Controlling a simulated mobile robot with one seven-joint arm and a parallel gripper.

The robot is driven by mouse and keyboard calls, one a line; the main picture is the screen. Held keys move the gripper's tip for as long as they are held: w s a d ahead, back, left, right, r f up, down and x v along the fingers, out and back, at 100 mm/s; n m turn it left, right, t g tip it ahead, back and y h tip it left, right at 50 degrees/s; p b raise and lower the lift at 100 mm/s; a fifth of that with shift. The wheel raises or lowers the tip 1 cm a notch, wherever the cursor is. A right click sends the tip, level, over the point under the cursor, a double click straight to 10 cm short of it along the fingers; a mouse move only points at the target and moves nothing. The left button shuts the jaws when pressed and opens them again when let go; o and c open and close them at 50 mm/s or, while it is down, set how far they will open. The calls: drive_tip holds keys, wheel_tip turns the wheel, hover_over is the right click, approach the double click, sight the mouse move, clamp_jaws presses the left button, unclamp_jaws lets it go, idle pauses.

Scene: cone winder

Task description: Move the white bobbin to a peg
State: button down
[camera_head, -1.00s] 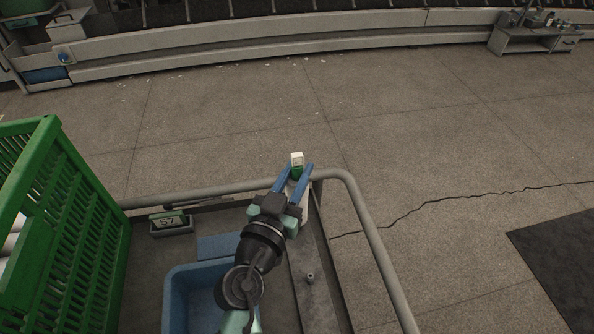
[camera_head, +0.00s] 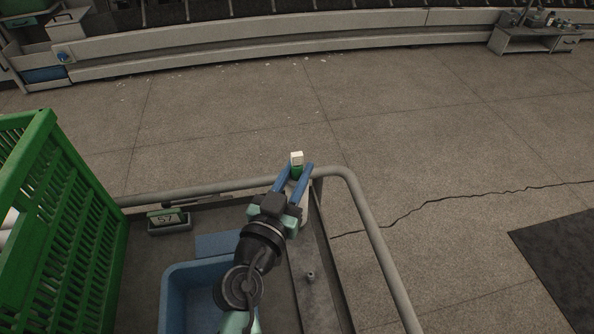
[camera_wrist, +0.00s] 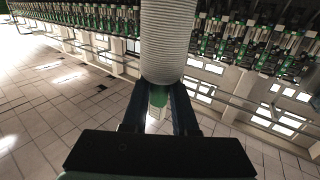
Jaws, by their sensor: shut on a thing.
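My gripper (camera_head: 296,168), with blue fingers, is shut on the white bobbin (camera_head: 297,157). The bobbin's green end (camera_head: 297,171) sits between the fingertips. The bobbin extends past the fingertips, beyond the rail of my cart. In the wrist view the bobbin (camera_wrist: 167,40) is a long ribbed white cylinder, with its green end (camera_wrist: 158,96) between the fingers. A short upright peg (camera_head: 310,275) stands bare on a grey strip at the cart's right side. A pale shape (camera_head: 305,210) beside the gripper is mostly hidden, and I cannot tell what it is.
A green slatted crate (camera_head: 60,230) stands at left with white things inside. Open floor (camera_head: 430,130) leads to the long machine (camera_head: 300,40); a grey desk (camera_head: 530,40) stands far right.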

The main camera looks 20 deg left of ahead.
drive_tip(key=c, duration=0.6)
unclamp_jaws()
drive_tip(key=shift+s+f, duration=0.1)
drive_tip(key=shift+s, duration=0.25)
drive_tip(key=s+b, duration=0.1)
drive_tip(key=s, duration=1.1)
drive_tip(key=shift+d, duration=0.15)
drive_tip(key=shift+s, duration=0.1)
